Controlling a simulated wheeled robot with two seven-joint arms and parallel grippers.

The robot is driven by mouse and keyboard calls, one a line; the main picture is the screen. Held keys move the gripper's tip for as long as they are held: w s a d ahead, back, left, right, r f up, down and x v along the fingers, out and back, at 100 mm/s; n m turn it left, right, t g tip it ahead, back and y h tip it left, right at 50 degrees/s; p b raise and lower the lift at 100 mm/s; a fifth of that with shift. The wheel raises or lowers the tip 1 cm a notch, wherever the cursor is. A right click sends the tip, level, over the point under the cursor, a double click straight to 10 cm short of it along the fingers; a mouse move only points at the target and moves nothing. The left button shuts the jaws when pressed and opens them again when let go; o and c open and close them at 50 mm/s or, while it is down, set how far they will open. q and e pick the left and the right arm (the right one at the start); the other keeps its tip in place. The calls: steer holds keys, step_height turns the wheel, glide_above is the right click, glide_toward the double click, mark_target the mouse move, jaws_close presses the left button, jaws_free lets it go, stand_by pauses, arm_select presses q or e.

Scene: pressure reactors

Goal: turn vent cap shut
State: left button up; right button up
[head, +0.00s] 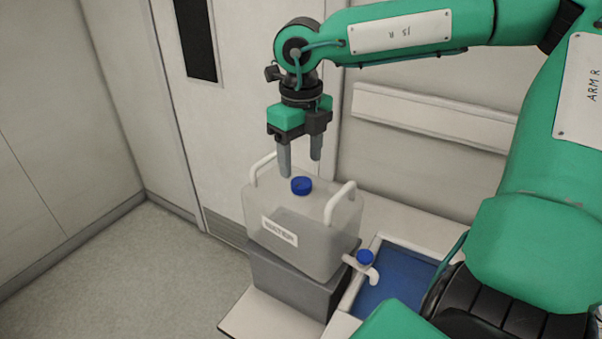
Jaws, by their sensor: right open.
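The blue vent cap (301,186) sits on top of a translucent water container (319,237) in the head view. The container has a label on its front and a white handle at each side. My right gripper (301,170) points down just above the cap, its two grey fingers apart and nothing between them. One finger is to the left of the cap and the other is behind it to the right. I cannot tell how tightly the cap is seated. My left gripper is not in view.
The container stands on a grey block (289,283) on a white bench. A white spigot with a blue knob (365,257) sticks out at its lower right, over a blue-floored basin (397,277). A door and a wall rail (432,112) are behind. Open floor is at left.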

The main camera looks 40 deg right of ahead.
mark_target(301, 182)
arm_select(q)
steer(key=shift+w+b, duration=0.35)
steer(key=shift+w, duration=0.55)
arm_select(e)
step_height(301, 182, up, 9)
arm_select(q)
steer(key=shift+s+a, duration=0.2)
